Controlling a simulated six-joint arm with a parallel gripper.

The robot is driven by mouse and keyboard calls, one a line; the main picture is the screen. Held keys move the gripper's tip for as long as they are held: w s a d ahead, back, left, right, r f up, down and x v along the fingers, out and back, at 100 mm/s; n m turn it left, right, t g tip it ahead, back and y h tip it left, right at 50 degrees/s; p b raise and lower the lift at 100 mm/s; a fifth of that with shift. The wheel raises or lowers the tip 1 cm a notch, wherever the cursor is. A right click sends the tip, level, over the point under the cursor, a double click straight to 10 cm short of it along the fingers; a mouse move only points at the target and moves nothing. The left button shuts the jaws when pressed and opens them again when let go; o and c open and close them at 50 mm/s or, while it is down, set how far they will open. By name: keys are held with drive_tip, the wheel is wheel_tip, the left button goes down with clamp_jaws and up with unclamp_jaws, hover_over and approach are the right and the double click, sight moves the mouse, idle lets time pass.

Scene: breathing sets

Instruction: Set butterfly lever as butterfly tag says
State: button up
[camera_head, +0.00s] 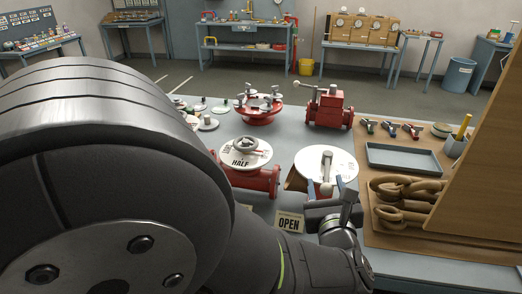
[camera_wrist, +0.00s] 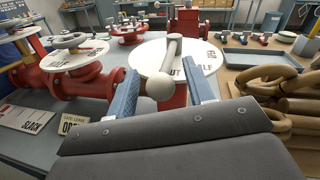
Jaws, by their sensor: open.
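The butterfly lever (camera_head: 327,168) is a grey bar over a white round plate (camera_head: 342,162) on a red valve body. In the wrist view the lever (camera_wrist: 171,58) ends in a pale ball knob (camera_wrist: 159,87) towards me. The plate (camera_wrist: 147,57) bears partly hidden words, one ending in "UT" and one in "LF". A tag reading "OPEN" (camera_head: 289,222) stands in front of the valve; its small top line is unclear. My gripper (camera_wrist: 160,78) is open, its blue fingers either side of the knob. I cannot tell whether they touch it.
A red valve with a handwheel and a "HALF" plate (camera_head: 243,153) stands left. A "SLACK" tag (camera_wrist: 30,118) lies in front. Brown chain (camera_head: 405,200) and a grey tray (camera_head: 404,158) are on the right, beside a wooden panel (camera_head: 485,170). More red valves stand behind.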

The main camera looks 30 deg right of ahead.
clamp_jaws()
drive_tip(key=shift+s, duration=0.1)
drive_tip(key=s+d+n+t+y, duration=0.3)
drive_tip(key=d+n+y, duration=0.2)
drive_tip(key=y, duration=0.4)
drive_tip(key=shift+d+n, duration=0.3)
drive_tip(key=shift+n, duration=0.3)
